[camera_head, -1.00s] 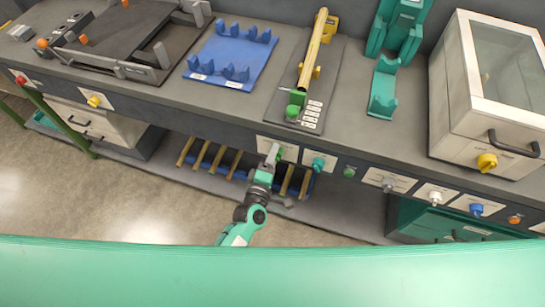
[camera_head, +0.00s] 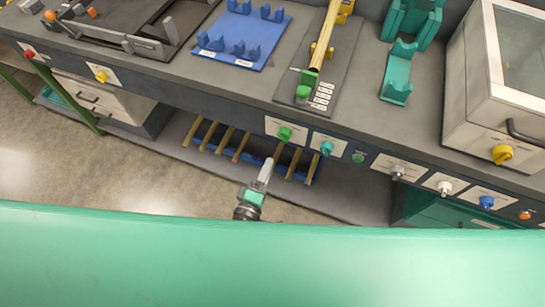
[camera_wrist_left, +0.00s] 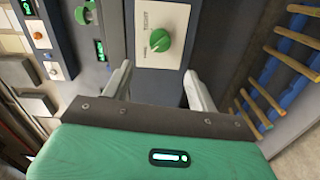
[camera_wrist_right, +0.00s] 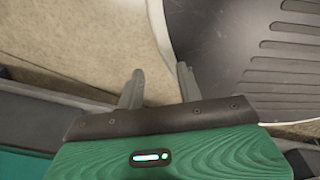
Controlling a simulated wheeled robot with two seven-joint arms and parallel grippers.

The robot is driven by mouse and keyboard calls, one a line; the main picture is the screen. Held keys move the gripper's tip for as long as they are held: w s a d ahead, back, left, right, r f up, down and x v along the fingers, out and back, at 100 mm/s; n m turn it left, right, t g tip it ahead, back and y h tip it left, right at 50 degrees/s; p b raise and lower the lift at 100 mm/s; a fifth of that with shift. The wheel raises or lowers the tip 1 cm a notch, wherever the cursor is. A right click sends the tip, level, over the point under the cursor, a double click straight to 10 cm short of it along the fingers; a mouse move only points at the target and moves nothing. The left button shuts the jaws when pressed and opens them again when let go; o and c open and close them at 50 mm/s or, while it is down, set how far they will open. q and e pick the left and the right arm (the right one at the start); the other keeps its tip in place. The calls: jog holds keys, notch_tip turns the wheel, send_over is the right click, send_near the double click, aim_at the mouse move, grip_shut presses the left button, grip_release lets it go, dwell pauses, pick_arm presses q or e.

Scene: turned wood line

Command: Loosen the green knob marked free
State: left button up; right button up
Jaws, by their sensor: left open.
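The green knob (camera_head: 285,134) sits on a white plate on the bench's front face. In the left wrist view the knob (camera_wrist_left: 160,40) shows a pale pointer line, and small dark lettering is on the plate (camera_wrist_left: 146,56), too small to read surely. My left gripper (camera_head: 267,165) is below and in front of the knob, apart from it. In the left wrist view its two fingers stand wide apart, with the knob beyond and between them and nothing held. My right gripper (camera_wrist_right: 160,75) shows only in its wrist view, its fingers apart and empty.
A teal knob (camera_head: 326,148) and a green button (camera_head: 358,157) are just right of the green knob. A rack of wooden rods (camera_head: 236,146) lies below. On the bench above stands a yellow tube fixture (camera_head: 325,45); a white cabinet (camera_head: 497,85) is at right.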

pick_arm(q)
jog(key=shift+v, duration=1.15)
pick_arm(e)
jog(key=shift+w+a, duration=0.25)
jog(key=shift+a, duration=0.6)
